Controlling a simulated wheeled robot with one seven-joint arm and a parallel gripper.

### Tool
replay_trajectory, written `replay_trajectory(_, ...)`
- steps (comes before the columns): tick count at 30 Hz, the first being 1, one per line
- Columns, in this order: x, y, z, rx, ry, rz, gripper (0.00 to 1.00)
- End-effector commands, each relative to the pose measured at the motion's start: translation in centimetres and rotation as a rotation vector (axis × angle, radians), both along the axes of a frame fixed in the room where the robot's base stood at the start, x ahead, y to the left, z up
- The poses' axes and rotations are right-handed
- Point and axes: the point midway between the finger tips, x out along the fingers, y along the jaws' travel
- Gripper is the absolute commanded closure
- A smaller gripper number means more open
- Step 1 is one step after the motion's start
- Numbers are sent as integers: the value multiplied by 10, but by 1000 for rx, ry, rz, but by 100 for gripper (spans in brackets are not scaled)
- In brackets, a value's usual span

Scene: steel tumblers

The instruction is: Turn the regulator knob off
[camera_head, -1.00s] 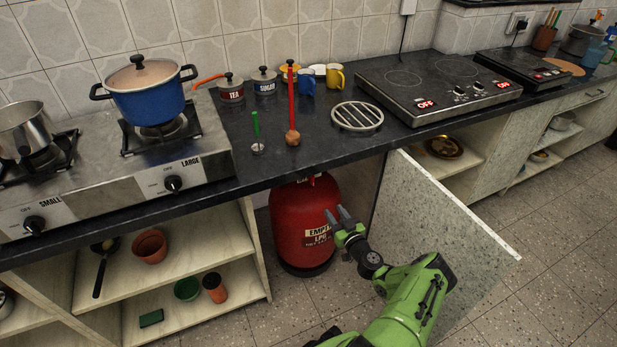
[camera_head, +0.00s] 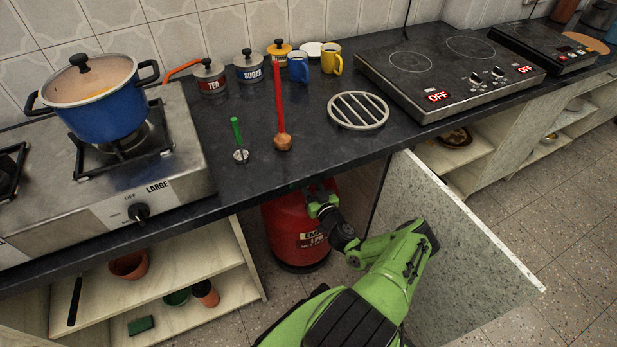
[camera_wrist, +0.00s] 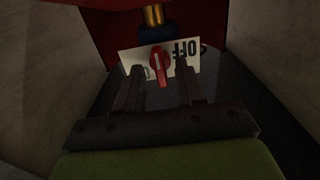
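The red gas cylinder (camera_head: 290,236) stands on the floor in the bay under the counter, its label partly covered by my arm. Its top is hidden by the counter edge in the head view. In the wrist view, the red regulator knob (camera_wrist: 160,66) sits before a white plate (camera_wrist: 136,64) marked "OFF", under a brass fitting (camera_wrist: 154,15). The knob's handle points down in that view, away from the "OFF" text. My gripper (camera_wrist: 158,88) is open, one finger on each side of the knob, with visible gaps. In the head view my gripper (camera_head: 318,196) reaches under the counter edge.
The open cabinet door (camera_head: 440,240) stands to the right of my arm. The countertop (camera_head: 225,185) is close above my gripper. Shelves (camera_head: 205,256) with pots lie to the left. Wooden walls flank the bay.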

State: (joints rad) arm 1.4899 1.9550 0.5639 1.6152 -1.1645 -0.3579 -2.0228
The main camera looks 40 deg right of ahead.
Motion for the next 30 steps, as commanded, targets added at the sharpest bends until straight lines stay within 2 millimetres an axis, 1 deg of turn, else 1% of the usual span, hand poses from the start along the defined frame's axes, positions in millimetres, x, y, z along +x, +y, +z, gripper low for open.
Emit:
replay_trajectory(5, 0, 0, 0, 0, 0, 0, 62)
replay_trajectory(8, 0, 0, 0, 0, 0, 0, 76)
replay_trajectory(12, 0, 0, 0, 0, 0, 0, 97)
replay_trajectory(13, 0, 0, 0, 0, 0, 0, 100)
replay_trajectory(23, 0, 0, 0, 17, -5, 0, 100)
replay_trajectory(30, 0, -1, 0, 113, -33, 2, 100)
